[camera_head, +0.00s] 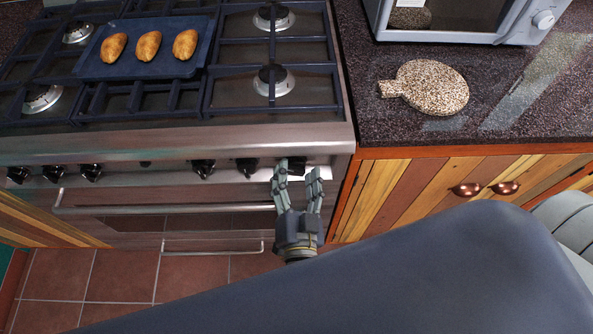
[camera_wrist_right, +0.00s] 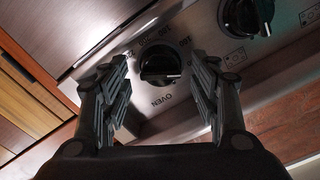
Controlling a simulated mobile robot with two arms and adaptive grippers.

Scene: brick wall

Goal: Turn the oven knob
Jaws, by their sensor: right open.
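The oven knob (camera_wrist_right: 161,66) is a black dial with "OVEN" and numbers printed around it, seen in the right wrist view. My right gripper (camera_wrist_right: 160,88) is open, with its fingers on either side of the knob in that view; I cannot tell whether they touch it. In the head view my right gripper (camera_head: 297,172) is at the right end of the stove's front panel (camera_head: 225,170), fingers pointing at the panel. There the gripper hides most of the oven knob. My left gripper is not in view.
Another black knob (camera_wrist_right: 247,15) is close beside the oven knob. The oven door handle (camera_head: 165,209) runs below the panel. A blue tray (camera_head: 150,67) with three pastries sits on the hob. A speckled round board (camera_head: 432,88) and a microwave (camera_head: 455,20) are on the right counter.

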